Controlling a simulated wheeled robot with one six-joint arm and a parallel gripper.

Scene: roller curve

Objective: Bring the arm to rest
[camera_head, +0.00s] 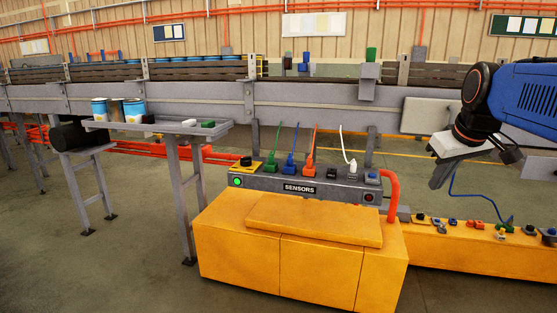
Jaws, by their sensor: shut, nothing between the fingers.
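My arm, with a blue body and black joints ringed in orange, reaches in from the right edge in the head view. My gripper (437,184) hangs below the wrist, pale grey on top with darker fingers pointing down and left. It is shut with nothing held, and it shows in the air above and behind the right end of the orange cabinet. Its far side is hidden.
An orange cabinet (237,249) carries a grey SENSORS panel (262,187) with coloured plugs and cables. A low orange bench (470,258) with several small connectors and a blue cable (462,193) lies below my gripper. A grey shelf (160,127) holds cans. A conveyor (200,97) runs behind.

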